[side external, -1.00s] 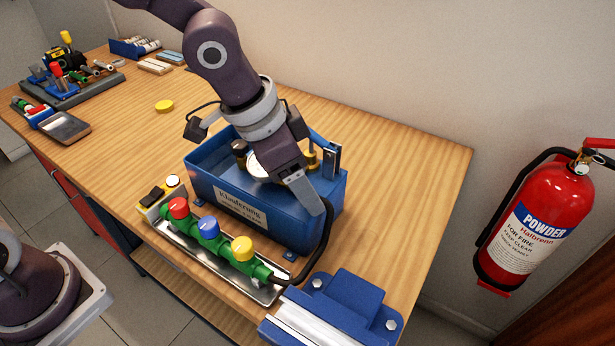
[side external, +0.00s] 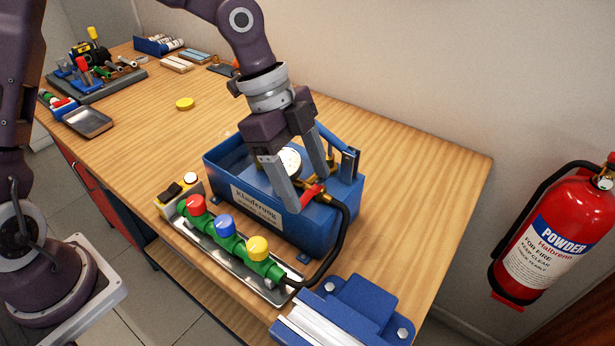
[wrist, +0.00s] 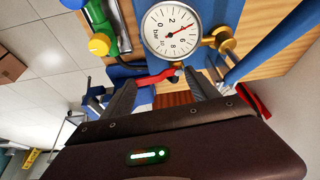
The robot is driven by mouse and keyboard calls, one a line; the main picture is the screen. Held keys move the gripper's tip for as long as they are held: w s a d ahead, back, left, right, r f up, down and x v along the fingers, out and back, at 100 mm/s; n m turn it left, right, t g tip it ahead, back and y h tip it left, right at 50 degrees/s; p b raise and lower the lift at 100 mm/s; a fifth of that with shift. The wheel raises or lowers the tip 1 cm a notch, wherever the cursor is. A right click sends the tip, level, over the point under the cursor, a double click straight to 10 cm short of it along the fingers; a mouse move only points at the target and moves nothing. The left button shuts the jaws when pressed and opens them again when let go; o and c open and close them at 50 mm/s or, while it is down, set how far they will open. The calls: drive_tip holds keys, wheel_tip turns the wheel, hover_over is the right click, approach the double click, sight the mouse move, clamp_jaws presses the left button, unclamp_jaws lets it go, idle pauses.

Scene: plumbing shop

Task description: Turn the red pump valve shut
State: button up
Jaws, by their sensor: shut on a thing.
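The blue pump (side external: 317,232) stands on the wooden bench with a round gauge (side external: 290,161) and brass fittings. Its red valve lever (side external: 312,193) is at the front right rim, by the black hose. My gripper (side external: 307,194) points down over the pump, its two grey fingers spaced apart and holding the red lever between their tips. The lever's pivot is partly hidden.
A green manifold (side external: 238,246) with red, blue and yellow knobs lies in a metal tray in front of the pump. A blue vise-like block (side external: 352,308) is at the front right. A black hose (side external: 343,235) curves close to the fingers. Bench right of the pump is clear.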

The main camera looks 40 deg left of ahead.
drive_tip(key=shift+a+m, duration=0.2)
drive_tip(key=shift+m, duration=0.3)
drive_tip(key=o, duration=1.4)
drive_tip(key=v, duration=0.7)
drive_tip(key=shift+w, duration=0.1)
